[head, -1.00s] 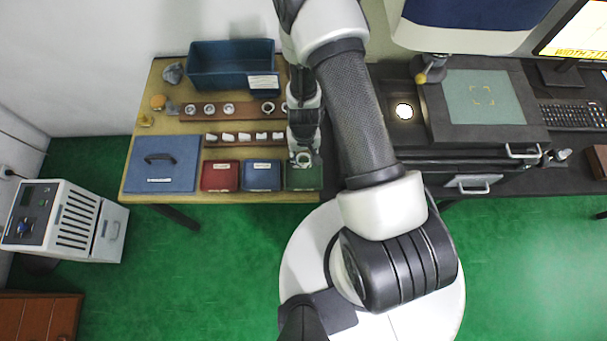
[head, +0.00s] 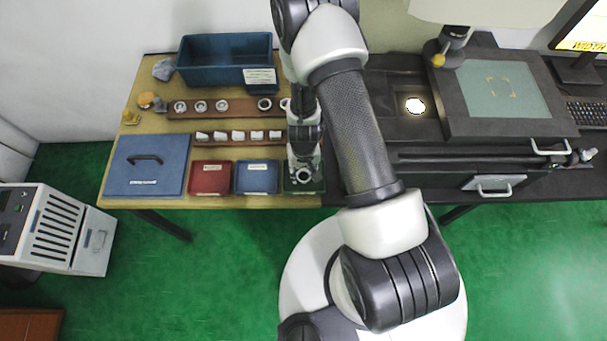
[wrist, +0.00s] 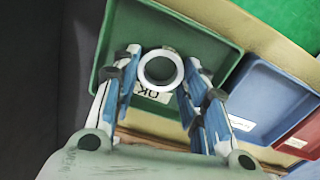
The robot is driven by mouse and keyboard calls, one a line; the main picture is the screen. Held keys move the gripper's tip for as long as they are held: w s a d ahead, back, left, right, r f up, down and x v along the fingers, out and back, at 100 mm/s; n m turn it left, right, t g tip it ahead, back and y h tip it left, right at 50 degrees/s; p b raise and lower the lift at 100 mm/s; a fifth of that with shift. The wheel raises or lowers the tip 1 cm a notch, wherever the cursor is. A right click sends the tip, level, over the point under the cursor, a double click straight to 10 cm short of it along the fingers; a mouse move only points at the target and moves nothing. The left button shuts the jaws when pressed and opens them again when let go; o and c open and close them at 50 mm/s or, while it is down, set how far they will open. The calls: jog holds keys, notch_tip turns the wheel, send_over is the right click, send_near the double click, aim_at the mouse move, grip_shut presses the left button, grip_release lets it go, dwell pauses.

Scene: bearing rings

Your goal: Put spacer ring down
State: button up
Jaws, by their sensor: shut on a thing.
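A pale grey spacer ring (wrist: 161,52) is between the fingertips of my gripper (wrist: 160,70) in the wrist view. My gripper is shut on it. In that view the ring shows over the inside of the green tray (wrist: 205,36), in front of a white label (wrist: 152,92) that reads "OK". I cannot tell whether the ring touches the tray floor. In the head view my gripper (head: 304,172) is over the green tray (head: 290,186) at the table's front edge, and it hides much of the tray.
A blue tray (head: 256,164) and a red tray (head: 211,165) stand left of the green one. Behind are wooden racks (head: 238,108) with several rings, and a large blue bin (head: 225,48). A dark bench with a measuring machine (head: 500,95) stands to the right.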

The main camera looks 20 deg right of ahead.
jog(key=shift+f, duration=0.1)
jog(key=o, duration=1.1)
